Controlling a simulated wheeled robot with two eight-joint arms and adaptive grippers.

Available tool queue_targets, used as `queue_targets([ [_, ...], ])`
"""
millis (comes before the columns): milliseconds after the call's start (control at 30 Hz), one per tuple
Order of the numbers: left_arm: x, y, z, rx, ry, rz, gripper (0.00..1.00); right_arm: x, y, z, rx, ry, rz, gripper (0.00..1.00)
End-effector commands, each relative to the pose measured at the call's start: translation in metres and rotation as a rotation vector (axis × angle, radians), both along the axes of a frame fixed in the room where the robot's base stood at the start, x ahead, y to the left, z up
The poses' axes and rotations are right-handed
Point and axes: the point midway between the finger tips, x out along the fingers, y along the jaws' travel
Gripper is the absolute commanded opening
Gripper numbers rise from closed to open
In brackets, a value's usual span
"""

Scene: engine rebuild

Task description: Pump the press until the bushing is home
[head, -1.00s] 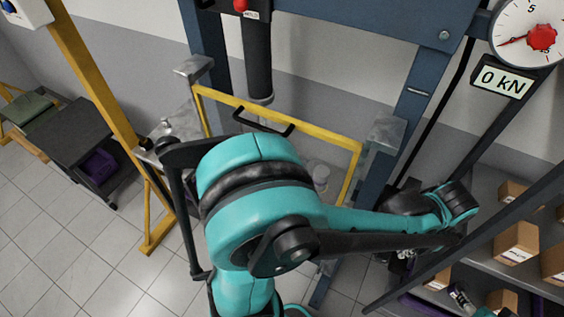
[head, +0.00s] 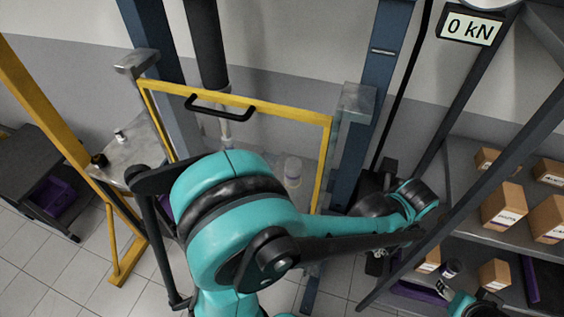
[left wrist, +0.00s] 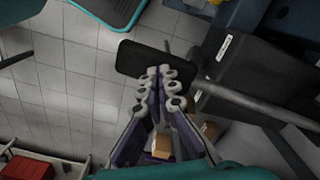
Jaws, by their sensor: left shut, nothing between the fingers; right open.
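The press has a blue frame (head: 378,100), a dark ram (head: 208,45) and a yellow guard frame (head: 245,98) with a black handle. Its readout (head: 470,28) shows 0 kN. I cannot make out the bushing. In the left wrist view, my left gripper (left wrist: 158,76) is shut and empty, its fingertips overlapping a flat black plate (left wrist: 140,58); contact is unclear. A grey bar (left wrist: 255,100) runs right from near the plate, past a black labelled box (left wrist: 245,75). My right gripper (head: 446,284) is partly visible at lower right, open, near the shelves.
Shelves (head: 480,245) with several cardboard boxes (head: 505,206) stand at the right. A metal side table (head: 135,155) and a yellow post (head: 45,105) are at the left. A dark cart with a purple bin (head: 55,197) stands farther left. Tiled floor (head: 85,262) is open at lower left.

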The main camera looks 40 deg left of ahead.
Motion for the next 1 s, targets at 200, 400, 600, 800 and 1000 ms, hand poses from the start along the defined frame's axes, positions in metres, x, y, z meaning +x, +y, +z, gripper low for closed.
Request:
queue_targets([
  [200,0.0,0.0,-0.029,0.0,0.001,0.0,0.0,0.0,0.0,-0.025,0.0,0.0,0.0,0.51],
  [400,0.0,0.0,-0.009,-0.001,0.001,0.0,0.0,0.0,0.0,-0.008,0.0,0.0,0.0,0.51],
  [600,0.0,0.0,0.027,-0.001,0.001,0.0,0.0,0.0,0.0,0.021,0.0,0.0,0.0,0.51],
  [800,0.0,0.0,0.061,0.0,0.0,0.0,0.0,0.0,0.0,0.046,0.0,0.0,0.0,0.51],
  [1000,-0.001,0.0,0.094,0.0,0.001,0.0,0.0,0.0,0.0,0.072,0.0,0.0,0.0,0.51],
])
